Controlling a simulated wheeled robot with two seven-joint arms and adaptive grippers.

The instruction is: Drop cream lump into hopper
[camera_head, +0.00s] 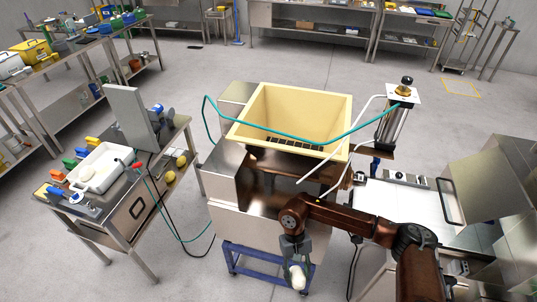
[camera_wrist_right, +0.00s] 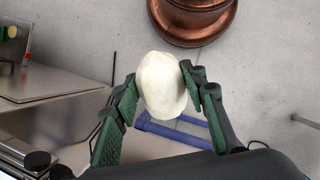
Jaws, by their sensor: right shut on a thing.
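The cream lump (camera_head: 297,276) is a pale, rounded piece of dough held low in front of the machine in the head view. My right gripper (camera_head: 296,262) is shut on it, with its fingers pointing down. In the right wrist view the cream lump (camera_wrist_right: 164,84) sits between the two green-padded fingers of the gripper (camera_wrist_right: 160,92). The hopper (camera_head: 242,132) is a yellow, open-topped square bin on the steel machine, with a dark grate inside. It stands above and behind the gripper, apart from it. My left gripper is not in view.
A steel cart (camera_head: 127,212) at left carries a white tray (camera_head: 80,184) and tools. A teal hose (camera_head: 300,139) crosses over the hopper. A piston unit (camera_head: 396,124) and steel equipment (camera_head: 492,190) stand at right. A blue frame (camera_head: 250,271) supports the machine.

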